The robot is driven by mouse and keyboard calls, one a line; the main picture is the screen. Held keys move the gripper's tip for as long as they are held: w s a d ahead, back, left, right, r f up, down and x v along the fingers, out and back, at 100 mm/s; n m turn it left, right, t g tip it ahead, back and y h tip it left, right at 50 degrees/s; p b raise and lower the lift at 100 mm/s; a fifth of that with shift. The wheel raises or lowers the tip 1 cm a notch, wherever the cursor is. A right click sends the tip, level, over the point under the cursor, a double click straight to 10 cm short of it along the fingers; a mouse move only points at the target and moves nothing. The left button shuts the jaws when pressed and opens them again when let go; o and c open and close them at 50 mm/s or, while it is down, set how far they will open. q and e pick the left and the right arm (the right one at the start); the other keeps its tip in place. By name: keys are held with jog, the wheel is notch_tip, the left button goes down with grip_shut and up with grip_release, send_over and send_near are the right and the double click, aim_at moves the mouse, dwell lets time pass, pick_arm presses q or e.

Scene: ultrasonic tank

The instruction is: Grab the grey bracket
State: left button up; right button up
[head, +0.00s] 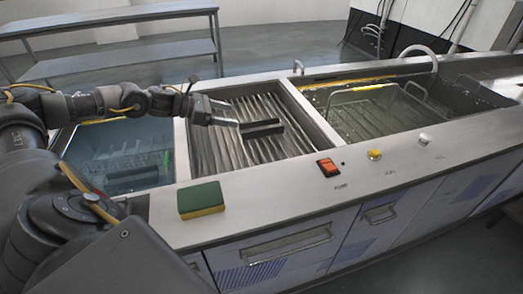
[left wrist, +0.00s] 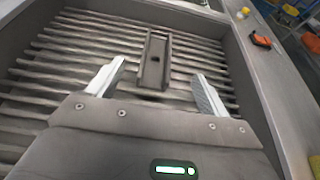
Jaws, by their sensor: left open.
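The grey bracket (head: 262,129) lies on the ribbed drain rack in the middle basin. It is a dark, channel-shaped piece with a small hole. In the left wrist view the bracket (left wrist: 155,62) lies ahead of my left gripper (left wrist: 155,85), lined up roughly between the two fingers. The fingers are apart, with nothing between their tips. In the head view my left gripper (head: 226,115) is over the left part of the rack, just left of the bracket. My right gripper is in neither view.
The ribbed rack (head: 213,150) is walled by metal rims. A liquid-filled tank (head: 115,172) is at left; another with a wire basket (head: 365,112) is at right. A green-yellow sponge (head: 201,199) and a red switch (head: 328,167) sit on the front ledge.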

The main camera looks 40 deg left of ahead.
aim_at(256, 126)
pick_arm(q)
notch_tip(256, 126, down, 2)
jog(key=shift+f+b, duration=0.2)
jog(key=shift+b, duration=0.4)
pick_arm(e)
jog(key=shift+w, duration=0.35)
pick_arm(q)
jog(key=p+x, duration=0.1)
jog(key=x, duration=0.4)
jog(key=shift+w+d, duration=0.1)
jog(key=shift+w, duration=0.05)
jog(key=shift+p+x, duration=0.5)
jog(key=shift+x, duration=2.25)
jog(key=c, duration=1.3)
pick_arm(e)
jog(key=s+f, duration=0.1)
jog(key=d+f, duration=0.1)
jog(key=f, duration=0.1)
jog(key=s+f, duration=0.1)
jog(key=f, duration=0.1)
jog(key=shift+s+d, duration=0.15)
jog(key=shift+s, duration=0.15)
